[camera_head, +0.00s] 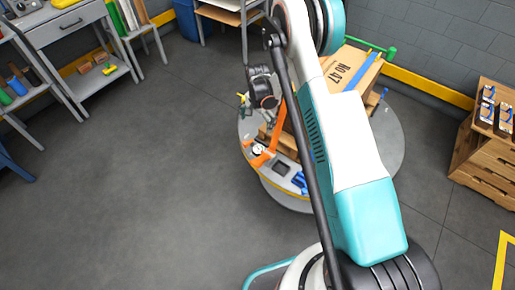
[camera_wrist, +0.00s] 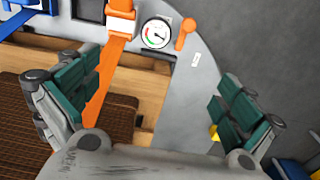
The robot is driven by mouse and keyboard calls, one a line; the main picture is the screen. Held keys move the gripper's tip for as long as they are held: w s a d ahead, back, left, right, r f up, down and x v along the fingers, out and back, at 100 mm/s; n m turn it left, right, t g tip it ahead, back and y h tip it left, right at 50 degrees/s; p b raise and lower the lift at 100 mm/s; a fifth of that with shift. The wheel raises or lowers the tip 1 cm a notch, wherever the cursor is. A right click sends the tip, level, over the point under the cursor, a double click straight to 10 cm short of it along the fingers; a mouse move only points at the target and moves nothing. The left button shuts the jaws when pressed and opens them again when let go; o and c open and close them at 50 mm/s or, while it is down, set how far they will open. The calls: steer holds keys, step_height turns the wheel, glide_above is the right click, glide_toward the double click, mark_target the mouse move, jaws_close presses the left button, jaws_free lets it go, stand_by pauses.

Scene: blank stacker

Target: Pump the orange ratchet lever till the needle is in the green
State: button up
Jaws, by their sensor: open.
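The orange ratchet lever (camera_wrist: 185,34) stands at the top of the wrist view, just right of a round white gauge (camera_wrist: 157,33). The gauge has coloured marks and a dark needle, but I cannot tell exactly where the needle points. An orange strap (camera_wrist: 104,85) runs down from an orange buckle (camera_wrist: 121,18) left of the gauge. My gripper (camera_wrist: 157,98) is open, its green-padded fingers wide apart, with the lever beyond them and apart from them. In the head view, the gauge (camera_head: 257,150) sits near the platform's front left edge, below my gripper (camera_head: 257,101).
The round grey platform (camera_head: 388,150) carries a large cardboard box (camera_head: 345,70) on wood, partly hidden by my arm. A wooden drawer unit (camera_head: 485,150) stands at right. Grey benches (camera_head: 65,25) line the upper left. The floor at left is clear.

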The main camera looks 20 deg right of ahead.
step_height(320, 180, down, 8)
steer(key=b, duration=0.3)
steer(key=shift+f, duration=0.25)
steer(key=s+a+r+n+t+p, duration=0.1)
steer(key=s+r+n, duration=0.15)
steer(key=r, duration=1.05)
steer(key=s+r+n+t+p, duration=0.15)
steer(key=s+r, duration=0.25)
steer(key=r, duration=0.9)
steer(key=s+a+r+n+t+p, duration=0.15)
steer(key=s+r, duration=0.25)
steer(key=r, duration=1)
steer(key=s+r+n+t, duration=0.1)
steer(key=s+r, duration=0.3)
steer(key=s, duration=0.7)
steer(key=s+r+n+t, duration=0.2)
steer(key=s+r+n, duration=0.1)
steer(key=s, duration=0.9)
steer(key=shift+a+r+n, duration=0.15)
steer(key=shift+r+n, duration=0.2)
steer(key=shift+n, duration=0.3)
